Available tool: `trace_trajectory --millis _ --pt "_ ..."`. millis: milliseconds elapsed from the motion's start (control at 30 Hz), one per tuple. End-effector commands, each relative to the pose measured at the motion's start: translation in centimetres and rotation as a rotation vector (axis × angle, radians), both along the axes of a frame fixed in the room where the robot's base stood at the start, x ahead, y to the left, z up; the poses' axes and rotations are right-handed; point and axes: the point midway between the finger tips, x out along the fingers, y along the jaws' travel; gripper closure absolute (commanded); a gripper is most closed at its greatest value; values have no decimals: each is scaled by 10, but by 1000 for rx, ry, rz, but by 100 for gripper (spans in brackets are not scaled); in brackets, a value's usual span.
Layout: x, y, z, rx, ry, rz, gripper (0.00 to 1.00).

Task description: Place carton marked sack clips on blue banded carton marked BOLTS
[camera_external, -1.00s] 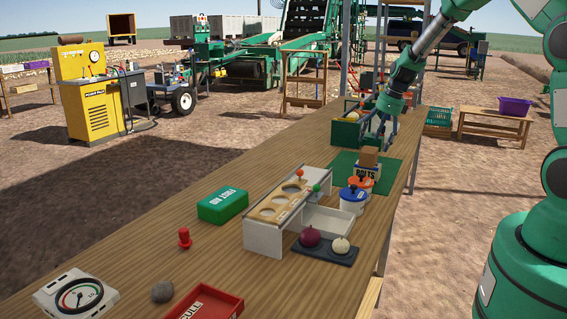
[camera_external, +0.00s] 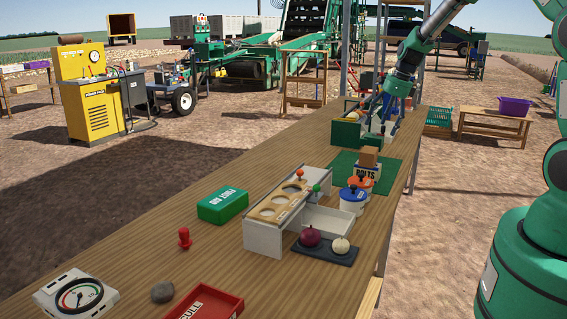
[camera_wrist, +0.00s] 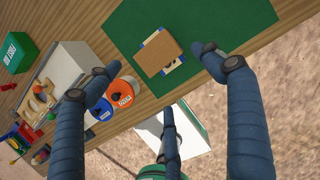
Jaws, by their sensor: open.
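A small plain brown carton (camera_external: 369,156) rests on top of the blue and white carton marked BOLTS (camera_external: 366,172); no lettering on the brown carton is readable. In the wrist view the brown carton (camera_wrist: 158,52) sits slightly turned over the BOLTS carton, whose blue and white edges (camera_wrist: 173,66) show around it. The BOLTS carton stands on a green mat (camera_wrist: 245,15). My gripper (camera_external: 380,128) is open and empty, behind and above the cartons in the outside view. In the wrist view its fingers (camera_wrist: 152,72) are spread wide, apart from both cartons.
Orange-lidded (camera_external: 360,182) and blue-lidded (camera_external: 352,197) tubs stand close in front of the cartons. A green bin (camera_external: 346,132) is behind them. A grey stand with round holes (camera_external: 285,205) and a green box (camera_external: 222,206) are nearer.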

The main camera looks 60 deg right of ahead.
Motion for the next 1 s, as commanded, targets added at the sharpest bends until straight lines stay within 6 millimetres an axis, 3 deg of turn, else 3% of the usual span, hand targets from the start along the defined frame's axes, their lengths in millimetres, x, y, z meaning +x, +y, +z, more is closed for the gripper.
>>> trace_trajectory --millis 367,567,767,1000 --pt "0 1 1 -1 0 3 19" --pt "5 19 17 -29 -4 84 19" --pt "15 74 62 -110 -15 329 19" --pt "12 173 130 -263 -33 775 19"
